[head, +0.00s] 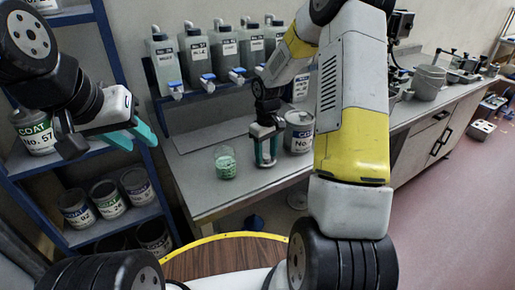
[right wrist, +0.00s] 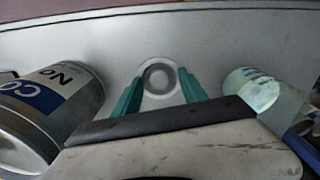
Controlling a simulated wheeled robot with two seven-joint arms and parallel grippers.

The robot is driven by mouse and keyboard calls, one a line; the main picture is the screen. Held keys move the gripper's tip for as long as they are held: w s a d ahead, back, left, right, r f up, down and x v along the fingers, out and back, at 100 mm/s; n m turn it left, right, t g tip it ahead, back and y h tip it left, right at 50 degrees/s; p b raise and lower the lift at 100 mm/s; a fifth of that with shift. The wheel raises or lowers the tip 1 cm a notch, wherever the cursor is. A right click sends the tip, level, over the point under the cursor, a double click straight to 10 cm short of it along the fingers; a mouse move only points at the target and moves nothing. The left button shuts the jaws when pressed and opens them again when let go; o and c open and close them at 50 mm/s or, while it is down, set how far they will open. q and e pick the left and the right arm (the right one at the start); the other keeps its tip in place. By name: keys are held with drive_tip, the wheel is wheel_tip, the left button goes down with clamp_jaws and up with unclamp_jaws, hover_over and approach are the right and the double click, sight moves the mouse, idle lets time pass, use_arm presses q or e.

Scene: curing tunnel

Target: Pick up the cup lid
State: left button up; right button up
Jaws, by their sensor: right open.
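The cup lid (right wrist: 158,76) is a small round pale disc with a grey ring, lying on the bench between my right gripper's fingers in the right wrist view. My right gripper (head: 265,162) is open and points down at the bench. Its teal fingers (right wrist: 160,88) stand on either side of the lid; I cannot tell whether they touch it. My left gripper (head: 141,143) looks open and empty, in front of the blue shelf at the left.
A clear cup with green contents (head: 226,164) stands left of my right gripper on the bench (head: 203,198). A labelled can (head: 299,133) stands close on the right. Several dispenser bottles (head: 195,58) line the back. A brown round table (head: 215,258) is in front.

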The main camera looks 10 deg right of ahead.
drive_tip(key=shift+f, duration=0.15)
drive_tip(key=shift+c, duration=0.2)
clamp_jaws()
